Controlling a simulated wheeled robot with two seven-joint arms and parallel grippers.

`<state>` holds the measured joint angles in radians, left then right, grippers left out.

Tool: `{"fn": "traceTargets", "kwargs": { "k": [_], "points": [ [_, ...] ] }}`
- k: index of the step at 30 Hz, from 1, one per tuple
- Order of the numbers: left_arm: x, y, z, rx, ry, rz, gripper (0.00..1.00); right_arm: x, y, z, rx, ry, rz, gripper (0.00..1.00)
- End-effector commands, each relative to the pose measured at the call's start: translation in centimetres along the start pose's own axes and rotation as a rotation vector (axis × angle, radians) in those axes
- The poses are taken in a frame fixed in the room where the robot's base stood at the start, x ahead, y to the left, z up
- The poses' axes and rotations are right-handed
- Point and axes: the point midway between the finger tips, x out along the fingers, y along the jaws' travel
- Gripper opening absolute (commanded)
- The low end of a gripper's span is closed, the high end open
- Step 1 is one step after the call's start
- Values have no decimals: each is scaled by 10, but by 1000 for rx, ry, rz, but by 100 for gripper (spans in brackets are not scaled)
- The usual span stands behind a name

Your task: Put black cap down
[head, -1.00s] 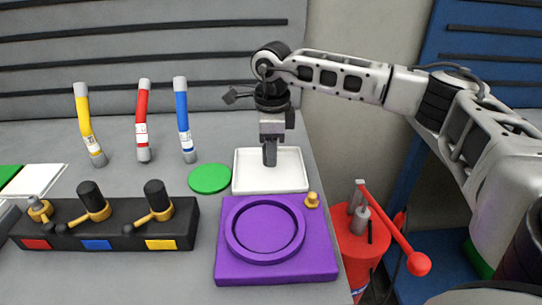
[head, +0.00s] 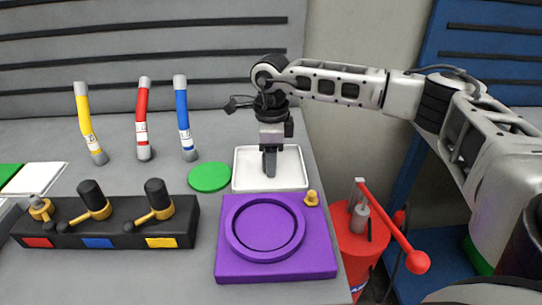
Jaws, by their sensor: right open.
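My right gripper (head: 270,170) points straight down over the white tray (head: 293,185), with its fingertips low, close to the tray's floor. It is seen edge-on, so the gap between the fingers does not show. No black cap can be made out in the tray or at the fingertips; one may be hidden behind the fingers. Black caps (head: 90,194) and (head: 155,191) stand on two brass fittings of the black block at the left. My left gripper is not in view.
A purple square base (head: 228,266) with a round recess lies in front of the tray. A green disc (head: 209,177) lies left of it. A small brass piece (head: 311,198) sits at the base's corner. Yellow, red and blue tubes stand behind. A red canister (head: 358,248) stands beyond the table's right edge.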

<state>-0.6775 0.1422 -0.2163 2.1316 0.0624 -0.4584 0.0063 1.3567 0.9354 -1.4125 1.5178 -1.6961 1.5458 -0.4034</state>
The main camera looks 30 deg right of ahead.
Motion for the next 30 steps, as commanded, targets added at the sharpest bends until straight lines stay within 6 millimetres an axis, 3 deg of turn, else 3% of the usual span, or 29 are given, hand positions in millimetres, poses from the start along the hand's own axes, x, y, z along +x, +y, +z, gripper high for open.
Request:
{"fn": "traceTargets", "kwargs": {
  "k": [18,30],
  "points": [
    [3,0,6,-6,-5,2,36,-110,0,1,0,-3,-2,51],
    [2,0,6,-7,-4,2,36,-122,0,0,0,0,0,51]
  ]
}}
